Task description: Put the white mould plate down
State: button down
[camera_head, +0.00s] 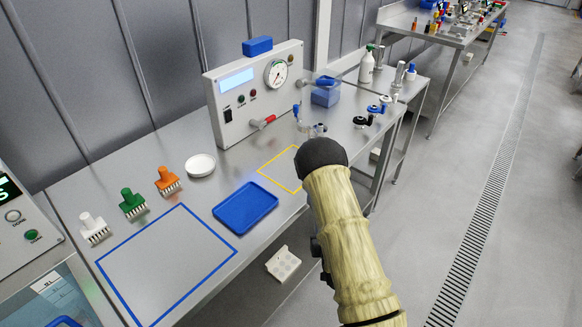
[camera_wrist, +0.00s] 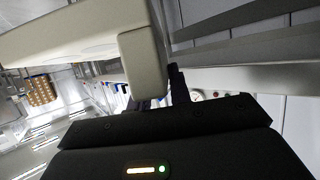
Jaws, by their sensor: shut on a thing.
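The white mould plate (camera_head: 284,263) shows in the head view in front of the table's near edge, with several round hollows in its face. It is tilted and held in the air. In the wrist view the mould plate (camera_wrist: 80,32) is large and close across the upper left. My gripper (camera_wrist: 172,88) is shut on the plate's edge; a dark finger shows beside the plate's end block. In the head view my sleeved arm hides most of the gripper, and only a dark part shows next to the plate.
The steel table (camera_head: 185,243) carries a blue outlined area (camera_head: 140,322), a blue tray (camera_head: 246,207), a smaller yellow outlined area (camera_head: 258,172), a white bowl (camera_head: 200,166), and white, green and orange pronged tools. A gauge panel (camera_head: 255,95) stands behind. The blue outlined area is empty.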

jog(key=shift+r, duration=0.1)
notch_tip(320, 180, up, 6)
jog(key=p, duration=0.6)
jog(key=shift+r, duration=0.15)
jog(key=shift+f, duration=0.3)
jog(key=shift+r, duration=0.15)
